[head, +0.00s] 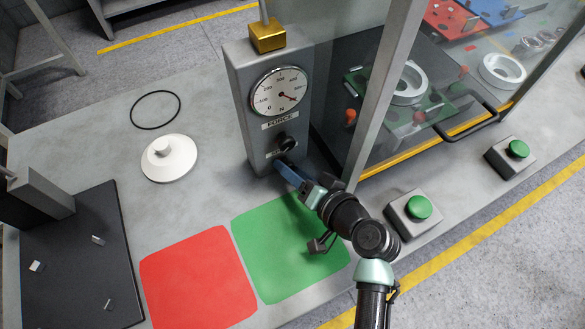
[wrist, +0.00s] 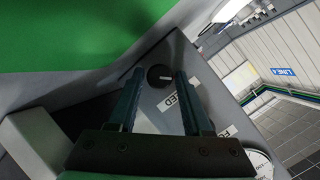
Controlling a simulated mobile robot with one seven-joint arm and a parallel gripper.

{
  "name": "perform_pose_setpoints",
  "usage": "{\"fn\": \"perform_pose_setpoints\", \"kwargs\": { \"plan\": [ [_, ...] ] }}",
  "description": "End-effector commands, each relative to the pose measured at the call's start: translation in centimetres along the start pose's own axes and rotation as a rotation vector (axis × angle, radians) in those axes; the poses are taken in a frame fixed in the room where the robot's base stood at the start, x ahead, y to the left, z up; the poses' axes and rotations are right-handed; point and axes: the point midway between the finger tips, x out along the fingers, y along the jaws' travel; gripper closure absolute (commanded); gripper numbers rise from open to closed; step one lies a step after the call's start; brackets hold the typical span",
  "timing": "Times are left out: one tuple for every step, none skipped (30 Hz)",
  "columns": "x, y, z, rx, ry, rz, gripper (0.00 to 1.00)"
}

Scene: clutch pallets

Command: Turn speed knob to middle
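The black speed knob (head: 287,143) is on the front of the grey gauge box (head: 245,105), below the dial and the FORCE label. In the wrist view the round knob (wrist: 159,76) shows between my two fingertips, with a short pale mark on its face pointing right. A partly hidden label ending in "ED" is beside it. My gripper (head: 283,167) is just below the knob in the head view; in the wrist view my gripper (wrist: 160,74) is open, with gaps on both sides of the knob. I cannot tell whether the fingertips reach around it.
A glass-walled enclosure (head: 385,95) stands right of the box. Green push buttons (head: 418,207) are in front of it. Green (head: 285,250) and red (head: 197,278) squares mark the table. A white round part (head: 169,160) and black ring (head: 155,93) lie left.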

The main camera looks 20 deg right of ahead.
Motion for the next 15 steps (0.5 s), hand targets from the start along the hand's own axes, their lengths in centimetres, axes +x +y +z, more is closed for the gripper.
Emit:
{"fn": "perform_pose_setpoints", "kwargs": {
  "plan": [
    [0.0, 0.0, 0.0, 0.0, 0.0, 0.0, 0.4],
    [0.0, 0.0, 0.0, 0.0, 0.0, 0.0, 0.34],
    [0.0, 0.0, 0.0, 0.0, 0.0, 0.0, 0.31],
    [0.0, 0.0, 0.0, 0.0, 0.0, 0.0, 0.31],
    [0.0, 0.0, 0.0, -0.001, 0.0, 0.0, 0.31],
    [0.0, 0.0, 0.0, -0.001, 0.0, 0.0, 0.31],
    [0.0, 0.0, 0.0, -0.001, 0.0, 0.0, 0.31],
    [0.0, 0.0, 0.0, -0.001, 0.0, 0.0, 0.31],
    [0.0, 0.0, 0.0, -0.001, 0.0, 0.0, 0.31],
    [0.0, 0.0, 0.0, -0.001, 0.0, 0.0, 0.31],
    [-0.1, 0.0, 0.0, -0.001, 0.0, 0.0, 0.31],
    [-0.2, 0.0, 0.0, -0.001, 0.001, 0.001, 0.31],
    [-0.3, 0.0, 0.0, -0.001, 0.001, 0.001, 0.31],
    [-0.6, 0.1, 0.0, -0.001, 0.001, 0.001, 0.31],
    [-1.0, 0.1, 0.0, -0.001, 0.002, 0.001, 0.31]
  ]
}}
